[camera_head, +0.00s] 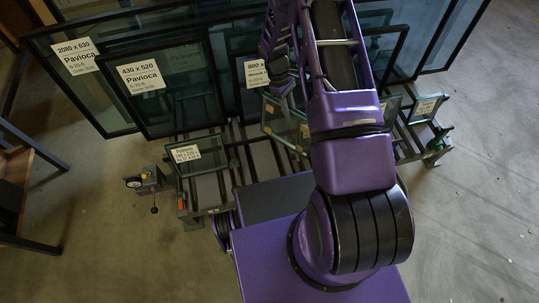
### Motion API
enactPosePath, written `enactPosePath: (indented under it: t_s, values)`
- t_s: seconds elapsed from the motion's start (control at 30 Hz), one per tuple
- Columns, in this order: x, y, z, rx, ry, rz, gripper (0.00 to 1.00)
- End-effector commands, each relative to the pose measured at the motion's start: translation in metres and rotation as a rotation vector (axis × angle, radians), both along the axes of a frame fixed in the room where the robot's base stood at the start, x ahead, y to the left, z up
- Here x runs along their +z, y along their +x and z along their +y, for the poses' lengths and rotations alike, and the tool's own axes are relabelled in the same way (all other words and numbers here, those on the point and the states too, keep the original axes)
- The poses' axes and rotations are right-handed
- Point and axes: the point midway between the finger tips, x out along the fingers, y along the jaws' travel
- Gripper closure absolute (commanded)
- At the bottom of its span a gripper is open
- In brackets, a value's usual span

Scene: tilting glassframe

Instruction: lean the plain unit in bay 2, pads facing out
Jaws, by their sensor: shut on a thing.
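A small glass unit (281,122) with a dark frame and no label in sight hangs tilted in the middle of the camera_head view. Small tan pads show on its visible face, near its edges. My gripper (284,95) is at its upper edge and shut on it. My purple arm hides the unit's right part. The unit is in front of the large panes, above the rack's dark bars (234,163). I cannot tell whether it touches the rack. No bay numbers are readable, so I cannot tell which bay is bay 2.
Large framed panes, one labelled 430 x 520 (140,77), lean behind. A small labelled unit (205,160) leans at the rack's left, another (426,108) at its right.

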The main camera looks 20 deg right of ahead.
Motion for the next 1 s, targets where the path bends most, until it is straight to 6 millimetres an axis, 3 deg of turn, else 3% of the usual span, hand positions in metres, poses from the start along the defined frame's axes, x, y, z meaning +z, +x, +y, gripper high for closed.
enactPosePath:
  t_s: [0.03,0.2,0.5,0.7,1.0]
  values:
    - [-0.022,0.001,0.006,0.074,-0.005,-0.001,1.0]
    - [-0.082,0.003,0.021,0.32,-0.02,-0.019,1.0]
    - [-0.176,-0.009,0.057,0.71,-0.037,-0.056,1.0]
    - [-0.206,-0.018,0.071,0.845,-0.041,-0.076,1.0]
    - [-0.215,-0.021,0.075,0.883,-0.041,-0.083,1.0]
